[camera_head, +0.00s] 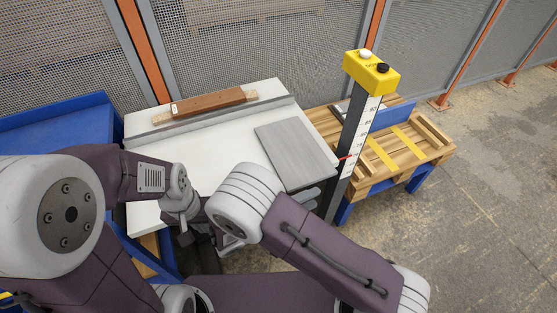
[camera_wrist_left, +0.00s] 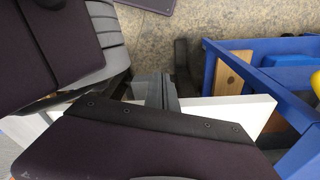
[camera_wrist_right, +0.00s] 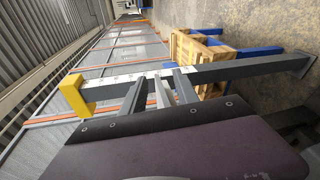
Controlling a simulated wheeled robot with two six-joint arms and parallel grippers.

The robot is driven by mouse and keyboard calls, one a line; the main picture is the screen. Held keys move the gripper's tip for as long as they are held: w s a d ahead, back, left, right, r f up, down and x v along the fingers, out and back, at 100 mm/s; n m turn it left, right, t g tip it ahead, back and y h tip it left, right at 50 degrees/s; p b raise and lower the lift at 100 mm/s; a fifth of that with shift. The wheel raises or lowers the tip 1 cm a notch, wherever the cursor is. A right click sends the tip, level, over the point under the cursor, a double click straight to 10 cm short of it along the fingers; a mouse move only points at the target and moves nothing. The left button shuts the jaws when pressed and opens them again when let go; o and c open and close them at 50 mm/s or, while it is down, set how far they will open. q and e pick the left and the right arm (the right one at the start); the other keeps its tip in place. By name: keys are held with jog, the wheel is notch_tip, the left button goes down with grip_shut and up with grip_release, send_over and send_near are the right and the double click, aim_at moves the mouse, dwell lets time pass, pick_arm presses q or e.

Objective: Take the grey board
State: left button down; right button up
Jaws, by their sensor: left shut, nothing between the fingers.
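The grey board (camera_head: 297,150) lies flat at the right side of the white table (camera_head: 190,155). My right gripper (camera_head: 306,198) is just in front of the board's front edge, partly hidden by its own wrist. In the right wrist view its fingers (camera_wrist_right: 163,92) stand apart, with a light grey strip between them; I cannot tell whether this is the board's edge. My left gripper (camera_head: 192,237) is low by the table's front edge, away from the board. In the left wrist view its fingers (camera_wrist_left: 156,91) are together and empty.
A yellow button box (camera_head: 371,72) tops a dark post (camera_head: 352,135) with a scale, close right of the board. A wooden pallet (camera_head: 425,150) stands beyond it. A brown block (camera_head: 208,103) lies at the table's back. Blue frames (camera_head: 60,125) stand left.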

aim_at(308, 179)
jog(key=a+t, duration=0.1)
jog(key=a, duration=0.1)
jog(key=w+a+t, duration=0.1)
jog(key=a+t, duration=0.1)
jog(key=a+f+n+t, duration=0.1)
jog(key=a+t, duration=0.1)
jog(key=shift+w+f+y, duration=0.1)
jog(key=shift+w+y, duration=0.1)
jog(key=shift+y, duration=0.2)
jog(key=x, duration=0.3)
jog(key=shift+d, duration=0.1)
jog(key=x, duration=0.6)
jog(key=shift+s+d+f, duration=0.1)
jog(key=shift+f, duration=0.05)
grip_shut()
dwell(0.4)
